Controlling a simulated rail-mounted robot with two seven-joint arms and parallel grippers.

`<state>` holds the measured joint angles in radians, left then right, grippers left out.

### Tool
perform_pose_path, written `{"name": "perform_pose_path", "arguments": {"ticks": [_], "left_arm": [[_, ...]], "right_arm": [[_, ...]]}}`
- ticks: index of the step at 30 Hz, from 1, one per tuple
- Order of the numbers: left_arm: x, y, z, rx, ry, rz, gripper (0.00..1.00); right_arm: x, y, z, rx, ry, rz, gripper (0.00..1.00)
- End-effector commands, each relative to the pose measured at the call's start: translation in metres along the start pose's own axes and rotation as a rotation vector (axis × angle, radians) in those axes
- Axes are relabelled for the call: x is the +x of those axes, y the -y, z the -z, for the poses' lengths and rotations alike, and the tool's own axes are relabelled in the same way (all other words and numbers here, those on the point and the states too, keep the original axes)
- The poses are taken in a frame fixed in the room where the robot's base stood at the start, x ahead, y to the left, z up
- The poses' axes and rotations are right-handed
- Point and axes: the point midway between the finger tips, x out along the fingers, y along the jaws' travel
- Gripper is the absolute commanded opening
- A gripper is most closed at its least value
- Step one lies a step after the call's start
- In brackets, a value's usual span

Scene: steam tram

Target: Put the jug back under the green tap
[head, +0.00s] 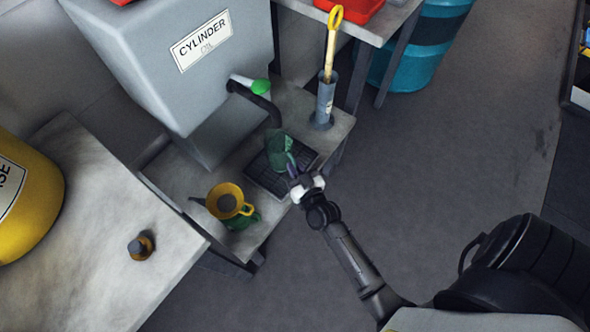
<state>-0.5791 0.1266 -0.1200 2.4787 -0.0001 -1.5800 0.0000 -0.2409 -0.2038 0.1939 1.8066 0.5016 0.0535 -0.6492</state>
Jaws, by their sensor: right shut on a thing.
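The green jug (279,150) is at or just above the black drip tray (258,177); I cannot tell whether it touches the tray. The green tap (261,87) is on the grey cylinder oil tank (190,60), with a dark spout (271,108) curving down close to the jug. My right gripper (295,173) is shut on the jug's near right side; the jug partly hides the fingertips. My left gripper is not in view.
A green can with a yellow funnel (229,201) stands left of the tray. A grey holder (324,106) with a yellow-handled tool stands at the right. A small brass piece (140,247) and a yellow drum (22,195) are at left.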

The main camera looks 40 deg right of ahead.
Motion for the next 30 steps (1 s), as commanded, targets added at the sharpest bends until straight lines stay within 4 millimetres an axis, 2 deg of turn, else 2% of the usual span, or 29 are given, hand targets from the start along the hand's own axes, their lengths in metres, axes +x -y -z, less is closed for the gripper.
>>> {"name": "perform_pose_path", "arguments": {"ticks": [9, 10, 17, 25, 30], "left_arm": [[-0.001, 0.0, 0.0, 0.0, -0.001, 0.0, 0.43], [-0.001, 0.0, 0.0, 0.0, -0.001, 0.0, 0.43], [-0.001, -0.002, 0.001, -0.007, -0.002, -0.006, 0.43], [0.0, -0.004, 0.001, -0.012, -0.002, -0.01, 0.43], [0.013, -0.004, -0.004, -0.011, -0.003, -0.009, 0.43]], "right_arm": [[0.0, 0.0, -0.001, 0.0, 0.0, 0.0, 0.0], [0.0, 0.0, -0.001, 0.0, 0.001, 0.0, 0.14], [0.0, 0.0, 0.0, 0.0, 0.001, 0.0, 0.36], [0.0, 0.0, -0.001, 0.0, 0.0, 0.0, 0.37], [0.0, 0.0, -0.007, 0.002, -0.001, -0.001, 0.37]]}}
